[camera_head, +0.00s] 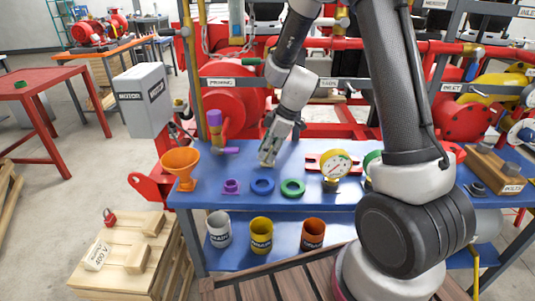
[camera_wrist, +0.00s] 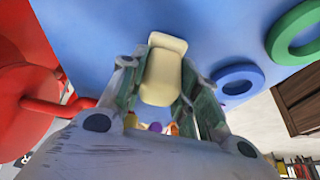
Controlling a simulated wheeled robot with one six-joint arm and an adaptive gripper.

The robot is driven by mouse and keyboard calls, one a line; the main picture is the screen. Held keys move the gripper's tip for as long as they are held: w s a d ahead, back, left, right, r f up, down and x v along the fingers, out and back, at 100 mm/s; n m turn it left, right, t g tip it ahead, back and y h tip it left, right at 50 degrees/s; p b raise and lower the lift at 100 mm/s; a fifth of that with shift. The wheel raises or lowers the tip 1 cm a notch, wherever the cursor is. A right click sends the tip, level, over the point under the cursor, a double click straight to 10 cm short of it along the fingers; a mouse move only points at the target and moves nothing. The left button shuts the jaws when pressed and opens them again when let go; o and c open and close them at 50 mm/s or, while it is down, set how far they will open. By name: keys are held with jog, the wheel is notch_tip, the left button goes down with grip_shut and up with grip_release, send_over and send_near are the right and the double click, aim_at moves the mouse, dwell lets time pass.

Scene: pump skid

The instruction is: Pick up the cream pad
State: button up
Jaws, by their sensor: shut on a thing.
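The cream pad (camera_wrist: 163,75) shows in the wrist view as a pale block with rounded edges. It sits between the two fingers of my gripper (camera_wrist: 165,90), which is shut on it. In the head view my gripper (camera_head: 268,160) points down over the blue bench (camera_head: 330,205), behind the blue ring. I cannot make out the pad in the head view. I cannot tell whether the pad touches the bench top.
A blue ring (camera_head: 262,186) and a green ring (camera_head: 292,188) lie in front of my gripper. An orange funnel (camera_head: 181,166), a purple piece (camera_head: 231,186) and a gauge (camera_head: 335,164) stand nearby. A red pump (camera_head: 229,105) is behind.

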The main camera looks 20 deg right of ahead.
jog(key=shift+r, duration=0.6)
notch_tip(320, 180, up, 2)
jog(key=shift+r, duration=0.1)
jog(key=shift+s+a, duration=0.2)
jog(key=shift+s, duration=0.4)
jog(key=s+a, duration=0.2)
jog(key=s, duration=0.6)
jog(key=s+a, duration=0.3)
jog(key=s, duration=0.5)
jog(key=shift+a, duration=0.1)
